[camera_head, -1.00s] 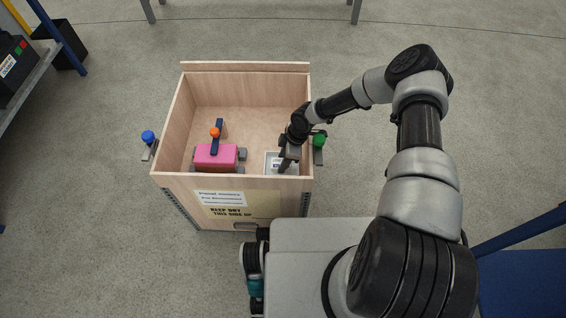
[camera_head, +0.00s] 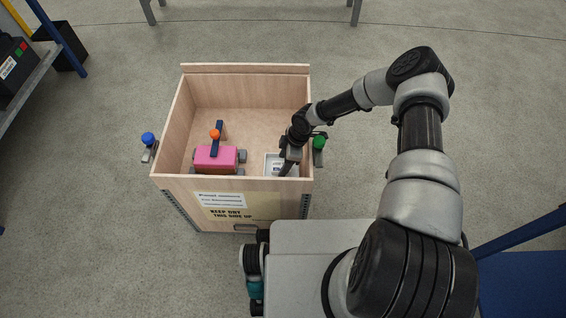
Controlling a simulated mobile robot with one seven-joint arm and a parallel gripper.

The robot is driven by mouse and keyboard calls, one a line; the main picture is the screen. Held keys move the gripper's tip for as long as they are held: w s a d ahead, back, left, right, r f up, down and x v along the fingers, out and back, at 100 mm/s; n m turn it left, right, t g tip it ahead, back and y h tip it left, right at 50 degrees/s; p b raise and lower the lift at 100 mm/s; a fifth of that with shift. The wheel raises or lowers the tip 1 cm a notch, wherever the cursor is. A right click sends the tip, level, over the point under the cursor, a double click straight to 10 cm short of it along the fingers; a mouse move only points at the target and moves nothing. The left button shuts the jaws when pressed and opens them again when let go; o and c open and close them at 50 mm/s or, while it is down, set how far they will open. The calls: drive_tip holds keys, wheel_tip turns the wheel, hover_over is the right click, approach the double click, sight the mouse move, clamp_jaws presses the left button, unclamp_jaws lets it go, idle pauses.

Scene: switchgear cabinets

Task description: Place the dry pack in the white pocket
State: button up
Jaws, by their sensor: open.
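The white pocket (camera_head: 269,165) is a small light tray in the front right corner of the wooden crate. A small pale item with dark print, which looks like the dry pack (camera_head: 277,167), lies inside the pocket. My gripper (camera_head: 285,170) is open and points down over the pocket's right part. Its fingers hide part of the pocket. I cannot tell whether a finger touches the pack.
The wooden crate (camera_head: 245,68) has upright walls around my gripper. A blue knob (camera_head: 148,138) and a green knob (camera_head: 319,143) stand outside. The crate's back floor is clear.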

drive_tip(key=p+v, duration=0.2)
drive_tip(key=v, duration=0.9)
